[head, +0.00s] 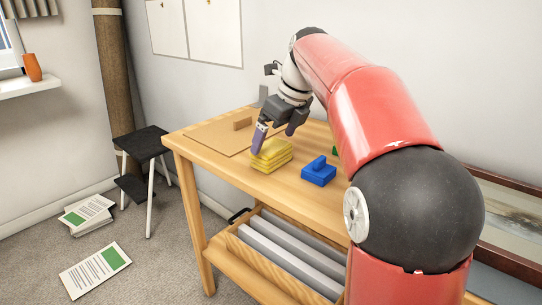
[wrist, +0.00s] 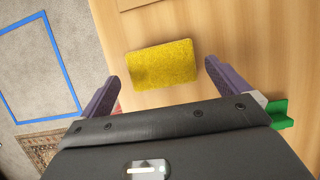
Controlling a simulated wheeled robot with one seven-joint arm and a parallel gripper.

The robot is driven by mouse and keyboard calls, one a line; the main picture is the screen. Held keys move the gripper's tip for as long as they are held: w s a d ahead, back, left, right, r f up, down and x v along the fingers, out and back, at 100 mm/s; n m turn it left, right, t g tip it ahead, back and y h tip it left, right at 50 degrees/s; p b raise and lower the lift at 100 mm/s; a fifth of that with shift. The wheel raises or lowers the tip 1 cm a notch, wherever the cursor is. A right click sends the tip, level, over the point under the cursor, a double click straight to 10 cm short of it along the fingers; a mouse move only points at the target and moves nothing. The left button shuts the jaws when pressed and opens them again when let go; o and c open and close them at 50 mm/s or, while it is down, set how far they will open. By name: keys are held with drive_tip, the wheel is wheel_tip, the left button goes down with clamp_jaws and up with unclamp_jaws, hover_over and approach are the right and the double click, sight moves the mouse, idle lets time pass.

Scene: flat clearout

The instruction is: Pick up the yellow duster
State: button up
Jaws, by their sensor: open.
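The yellow duster (head: 271,154) is a folded, layered block lying on the wooden table (head: 222,165), near its front edge. In the wrist view the duster (wrist: 161,65) is a yellow rectangle, slightly tilted, a little beyond and between the fingertips. My gripper (head: 275,140) is over the duster in the head view, with purple fingers spread apart. In the wrist view my gripper (wrist: 162,70) is open and empty, one finger on each side. I cannot tell how high the fingers are above the duster.
A brown board (head: 215,134) lies behind on the table. A green object (wrist: 280,113) is by the right finger. A dark stool (head: 141,143) stands left of the table. Papers (head: 95,270) lie on the carpet.

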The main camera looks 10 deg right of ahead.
sight(272, 146)
drive_tip(key=x, duration=0.4)
drive_tip(key=shift+d+f+b, duration=0.1)
drive_tip(key=shift+f+b, duration=0.1)
drive_tip(key=shift+b, duration=0.1)
drive_tip(key=shift+c, duration=0.3)
drive_tip(key=c, duration=0.8)
drive_tip(key=shift+o, duration=0.2)
drive_tip(key=shift+r, duration=0.1)
